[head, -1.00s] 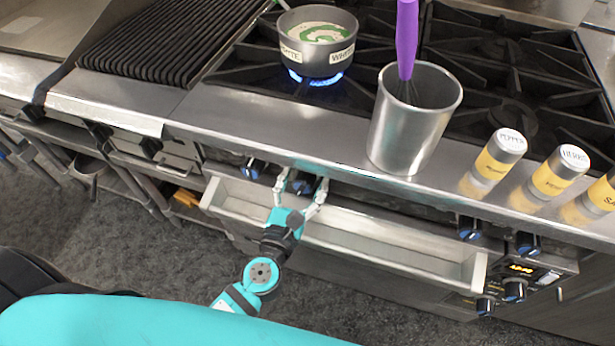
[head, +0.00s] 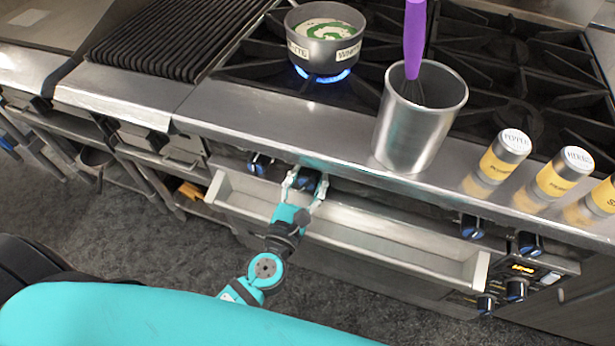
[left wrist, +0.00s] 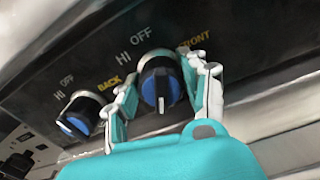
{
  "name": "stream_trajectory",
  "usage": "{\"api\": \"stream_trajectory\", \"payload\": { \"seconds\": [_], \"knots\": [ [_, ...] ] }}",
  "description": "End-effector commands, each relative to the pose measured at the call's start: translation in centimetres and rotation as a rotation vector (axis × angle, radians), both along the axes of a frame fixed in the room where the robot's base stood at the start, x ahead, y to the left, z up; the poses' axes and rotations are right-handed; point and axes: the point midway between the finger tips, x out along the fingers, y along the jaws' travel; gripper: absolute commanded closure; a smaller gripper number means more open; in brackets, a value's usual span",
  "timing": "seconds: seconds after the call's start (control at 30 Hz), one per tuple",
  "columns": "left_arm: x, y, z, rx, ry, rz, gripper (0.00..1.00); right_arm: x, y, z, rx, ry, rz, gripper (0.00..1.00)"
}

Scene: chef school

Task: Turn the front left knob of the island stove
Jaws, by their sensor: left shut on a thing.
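The front left knob (head: 308,181) is black with a blue face and sits on the stove's front panel. In the left wrist view the knob (left wrist: 161,88) is beside the word FRONT and below OFF, with its white mark pointing down. My left gripper (head: 306,185) has its two white fingers on either side of this knob and is shut on it. In the left wrist view the fingers of the gripper (left wrist: 164,84) flank the knob. My right gripper is not in view.
A second knob (head: 260,164), labelled BACK in the wrist view, is just left. A long metal drawer (head: 375,240) juts out below. A pot (head: 323,50) stands over a blue flame. A metal canister (head: 415,130) with a purple whisk and several shakers (head: 504,157) line the front ledge.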

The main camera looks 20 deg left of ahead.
Motion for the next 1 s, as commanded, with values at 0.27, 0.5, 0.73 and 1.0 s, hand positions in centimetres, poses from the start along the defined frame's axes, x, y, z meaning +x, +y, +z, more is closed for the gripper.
{"api": "stream_trajectory", "payload": {
  "seconds": [0.27, 0.5, 0.73, 1.0],
  "knots": [
    [0.0, -0.1, 0.3, 0.222, -0.007, 0.000, 0.89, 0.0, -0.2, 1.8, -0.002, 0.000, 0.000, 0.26],
    [0.0, -0.2, 0.3, 0.452, -0.014, 0.000, 0.89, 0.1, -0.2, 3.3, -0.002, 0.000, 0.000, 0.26],
    [0.0, -0.3, 0.2, 0.671, -0.023, -0.001, 0.89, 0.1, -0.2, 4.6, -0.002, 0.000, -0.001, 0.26],
    [0.0, -0.3, 0.1, 0.926, -0.031, 0.000, 0.89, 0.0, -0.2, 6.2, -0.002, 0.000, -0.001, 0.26]
  ]
}}
